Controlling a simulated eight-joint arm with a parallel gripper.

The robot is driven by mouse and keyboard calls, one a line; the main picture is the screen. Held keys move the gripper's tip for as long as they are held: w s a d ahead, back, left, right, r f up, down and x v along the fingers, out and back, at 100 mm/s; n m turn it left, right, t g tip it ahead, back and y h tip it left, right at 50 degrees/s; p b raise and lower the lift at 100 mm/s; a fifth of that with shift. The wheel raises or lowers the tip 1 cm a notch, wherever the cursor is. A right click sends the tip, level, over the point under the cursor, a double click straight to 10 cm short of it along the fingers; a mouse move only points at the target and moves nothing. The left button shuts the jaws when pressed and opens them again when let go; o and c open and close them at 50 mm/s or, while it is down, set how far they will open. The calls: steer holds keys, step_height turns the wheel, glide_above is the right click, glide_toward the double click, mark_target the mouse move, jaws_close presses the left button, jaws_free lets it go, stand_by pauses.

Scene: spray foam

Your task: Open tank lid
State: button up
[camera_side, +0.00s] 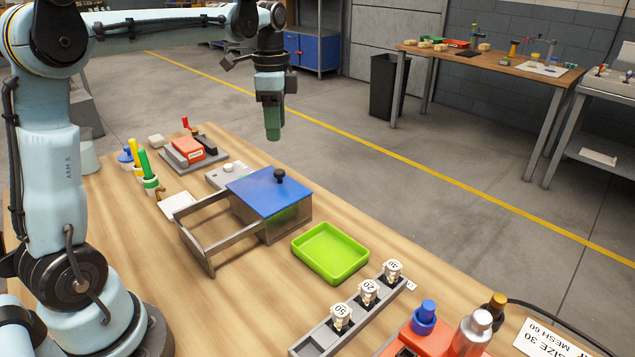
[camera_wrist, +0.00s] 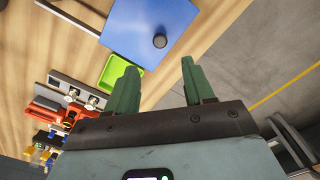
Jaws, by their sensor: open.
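The lid (camera_wrist: 140,27) and knob (camera_wrist: 159,41) also show in the wrist view, beyond my fingertips. My gripper (camera_side: 272,136) has green fingers and hangs in the air above and behind the tank, pointing down. In the wrist view the two fingers (camera_wrist: 158,74) are apart with nothing between them. My gripper is not touching the lid or knob.
A grey frame (camera_side: 208,262) extends left from the tank. A green tray (camera_side: 330,252) sits to its right. A rack (camera_side: 345,325) with numbered pieces and a red box (camera_side: 445,340) stand at front right. A red block (camera_side: 187,149) and upright markers (camera_side: 146,165) are behind left.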

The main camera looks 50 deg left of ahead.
mark_target(279, 171)
step_height(279, 171, down, 10)
steer(key=shift+f, duration=0.15)
stand_by(0.3)
steer(key=shift+c, duration=0.3)
jaws_close()
